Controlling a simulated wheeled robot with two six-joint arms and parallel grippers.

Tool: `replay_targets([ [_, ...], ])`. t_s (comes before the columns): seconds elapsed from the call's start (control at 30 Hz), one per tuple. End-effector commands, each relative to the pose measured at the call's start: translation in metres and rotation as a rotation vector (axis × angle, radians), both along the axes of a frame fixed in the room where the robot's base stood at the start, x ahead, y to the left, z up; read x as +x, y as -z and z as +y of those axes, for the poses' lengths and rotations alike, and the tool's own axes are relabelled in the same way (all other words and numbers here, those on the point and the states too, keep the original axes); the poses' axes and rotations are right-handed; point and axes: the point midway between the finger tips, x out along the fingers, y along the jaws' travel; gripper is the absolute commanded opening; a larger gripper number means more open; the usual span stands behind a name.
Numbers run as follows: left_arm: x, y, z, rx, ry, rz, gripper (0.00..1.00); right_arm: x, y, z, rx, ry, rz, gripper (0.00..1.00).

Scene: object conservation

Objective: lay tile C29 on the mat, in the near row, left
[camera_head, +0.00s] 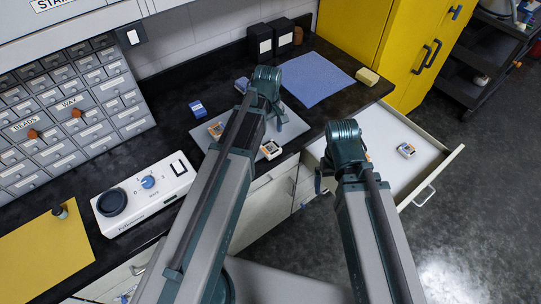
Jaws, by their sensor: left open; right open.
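A grey mat (292,131) lies on the dark counter, partly hidden behind my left arm. Two small tiles with white and orange parts are on it: one left of the arm (215,130), one at its near right edge (271,150). Another such tile (406,150) lies in the open white drawer, and a sliver of one (369,157) shows beside my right gripper. No label is readable, so I cannot tell which is C29. My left gripper (262,95) is open over the mat's far part. My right gripper (325,176) is open over the drawer's left side.
A blue cloth (315,79), black boxes (260,40) and a yellowish block (367,76) are at the back. A small blue box (197,108) stands left of the mat. A white stirrer (146,196) and yellow sheet (40,258) lie left. The drawer front (432,178) juts out.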

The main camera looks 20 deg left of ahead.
Motion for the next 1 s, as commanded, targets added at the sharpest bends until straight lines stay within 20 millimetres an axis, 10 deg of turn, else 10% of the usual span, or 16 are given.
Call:
replay_targets([
  [1.0, -0.003, 0.065, -0.008, -0.001, 0.000, -0.001, 1.00, 0.000, 0.065, 0.000, 0.000, 0.001, 0.000, 1.00],
])
